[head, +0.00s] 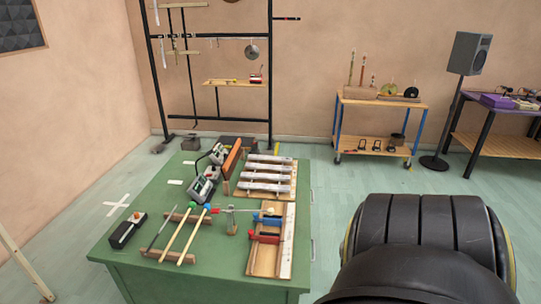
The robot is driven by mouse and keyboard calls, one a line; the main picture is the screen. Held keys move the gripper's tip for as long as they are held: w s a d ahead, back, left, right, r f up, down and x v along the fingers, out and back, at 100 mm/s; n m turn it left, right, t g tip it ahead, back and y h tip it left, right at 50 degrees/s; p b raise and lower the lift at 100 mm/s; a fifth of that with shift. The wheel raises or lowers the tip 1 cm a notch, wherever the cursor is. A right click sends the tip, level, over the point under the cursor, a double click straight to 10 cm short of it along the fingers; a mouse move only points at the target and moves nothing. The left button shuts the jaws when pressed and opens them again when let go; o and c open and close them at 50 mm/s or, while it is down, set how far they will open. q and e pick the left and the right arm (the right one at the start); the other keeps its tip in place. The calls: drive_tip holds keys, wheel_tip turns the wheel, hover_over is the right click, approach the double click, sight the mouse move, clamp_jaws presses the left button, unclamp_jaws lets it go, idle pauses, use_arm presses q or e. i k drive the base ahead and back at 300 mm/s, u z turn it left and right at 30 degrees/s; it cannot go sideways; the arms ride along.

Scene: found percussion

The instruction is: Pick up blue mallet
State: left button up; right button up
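Several thin mallets or sticks rest across a wooden rack on the green table (140,250). One pale-handled stick (176,232) ends near a small teal-green head (207,206). Another pale stick (197,230) lies beside it, and a dark one is to their left. A thin horizontal rod with a red end (216,211) and a pale ball end (270,211) lies to the right. I cannot tell for sure which one is the blue mallet. Neither of my grippers is in view.
A wooden tray (262,262) holds a blue block (268,220) and a red block (264,237). Metal bars (265,177) lie behind it. A black box (128,231) sits at the table's left. A large black ribbed shape fills the lower right. A cart (375,147) stands behind.

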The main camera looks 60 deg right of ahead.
sight(206, 207)
drive_tip(key=z, duration=1.65)
drive_tip(key=i, duration=1)
